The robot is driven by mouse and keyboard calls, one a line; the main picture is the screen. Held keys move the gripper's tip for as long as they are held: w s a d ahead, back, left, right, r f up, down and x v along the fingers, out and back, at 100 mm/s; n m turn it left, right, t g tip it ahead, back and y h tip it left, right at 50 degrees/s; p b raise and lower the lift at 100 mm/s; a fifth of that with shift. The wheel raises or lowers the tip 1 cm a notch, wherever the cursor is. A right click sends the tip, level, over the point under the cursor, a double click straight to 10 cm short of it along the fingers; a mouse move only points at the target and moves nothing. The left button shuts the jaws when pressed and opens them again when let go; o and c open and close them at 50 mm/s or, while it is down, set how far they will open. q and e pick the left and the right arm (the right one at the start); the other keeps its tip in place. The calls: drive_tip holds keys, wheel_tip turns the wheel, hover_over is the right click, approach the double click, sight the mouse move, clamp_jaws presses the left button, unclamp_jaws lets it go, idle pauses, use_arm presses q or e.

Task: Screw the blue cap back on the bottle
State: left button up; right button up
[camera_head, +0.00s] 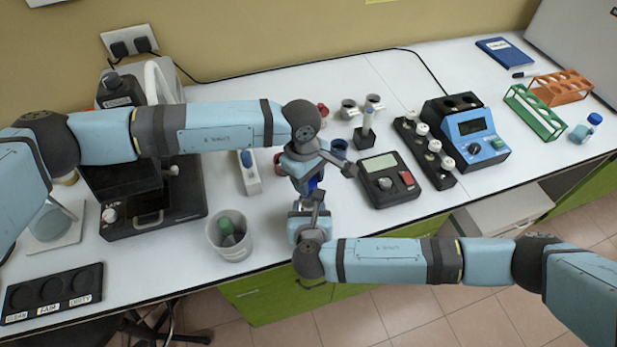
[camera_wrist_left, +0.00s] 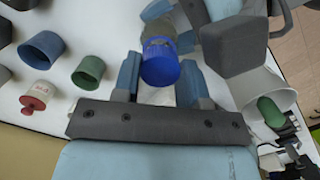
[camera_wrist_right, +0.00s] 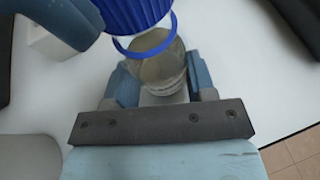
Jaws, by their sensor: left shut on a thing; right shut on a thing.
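The blue cap (camera_wrist_left: 161,63) is between the fingers of my left gripper (camera_wrist_left: 160,84), which is shut on it. The clear bottle (camera_wrist_right: 160,66) holds a murky, pale fluid and is between the fingers of my right gripper (camera_wrist_right: 160,82), which is shut on it. In the right wrist view, the ribbed blue cap (camera_wrist_right: 132,14) is over the bottle's mouth, with a thin blue ring (camera_wrist_right: 145,42) just below it. I cannot tell whether the threads are engaged. In the head view, a bit of blue (camera_head: 313,183) shows between the grippers, mostly hidden by my arms.
A grey bin (camera_head: 216,243) stands left of the grippers, near the table's front edge. A scale-like device (camera_head: 388,181) is to the right. A dark microscope-like device (camera_head: 150,212) is left.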

use_arm(q)
drive_tip(key=shift+f, duration=0.5)
drive_tip(key=m, duration=0.3)
drive_tip(key=shift+w, duration=0.1)
drive_tip(key=m, duration=0.4)
drive_tip(key=shift+d+m+y, duration=0.1)
drive_tip(key=shift+m+y, duration=0.3)
drive_tip(key=m, duration=0.4)
drive_tip(key=shift+y, duration=0.3)
drive_tip(key=m, duration=0.4)
drive_tip(key=o, duration=0.9)
